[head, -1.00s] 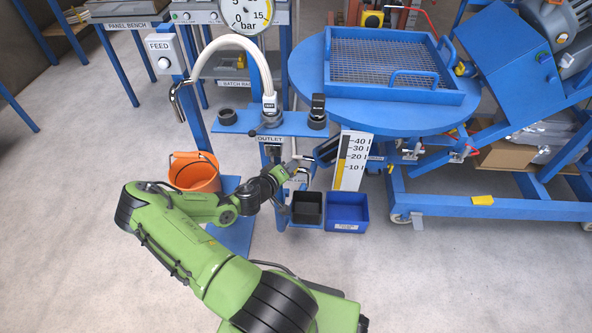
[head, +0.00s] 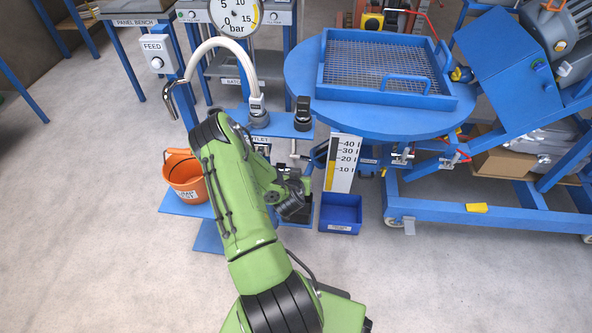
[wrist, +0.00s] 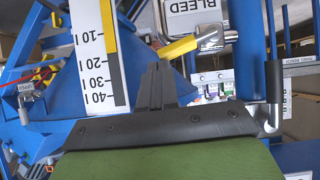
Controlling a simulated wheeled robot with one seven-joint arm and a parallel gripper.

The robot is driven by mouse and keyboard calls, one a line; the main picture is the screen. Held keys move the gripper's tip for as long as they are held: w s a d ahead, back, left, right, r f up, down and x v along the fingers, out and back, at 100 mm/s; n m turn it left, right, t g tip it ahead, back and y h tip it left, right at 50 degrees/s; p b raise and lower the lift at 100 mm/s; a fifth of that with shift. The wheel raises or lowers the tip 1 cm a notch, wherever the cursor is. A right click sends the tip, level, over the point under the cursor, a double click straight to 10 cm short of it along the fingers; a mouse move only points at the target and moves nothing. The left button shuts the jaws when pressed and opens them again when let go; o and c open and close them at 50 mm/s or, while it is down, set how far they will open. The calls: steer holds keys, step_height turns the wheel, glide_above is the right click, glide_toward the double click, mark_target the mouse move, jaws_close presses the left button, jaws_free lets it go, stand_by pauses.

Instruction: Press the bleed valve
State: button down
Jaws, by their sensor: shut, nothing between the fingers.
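In the wrist view, the picture is upside down. A label reading BLEED (wrist: 195,6) shows at the top, beside a shiny metal fitting (wrist: 212,38) with a yellow piece (wrist: 178,47) sticking out to its left. I take this fitting to be the bleed valve. My gripper (wrist: 157,75) is shut and empty, its fingertips just below and left of the yellow piece in the picture. I cannot tell whether they touch it. In the head view, my arm hides the bleed valve, and my fingertips cannot be made out.
An orange bucket (head: 186,178) stands left of my arm. A round blue table (head: 400,120) carries a mesh tray (head: 385,101).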

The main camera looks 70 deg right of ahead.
steer(key=shift+s+d+f+m+t+p, duration=0.1)
steer(key=shift+s+f+m+t+p, duration=0.15)
steer(key=shift+f+p, duration=0.25)
steer(key=shift+s+f+m+t+p, duration=0.2)
steer(key=shift+f+p, duration=0.15)
steer(key=shift+p, duration=0.15)
steer(key=shift+f, duration=0.15)
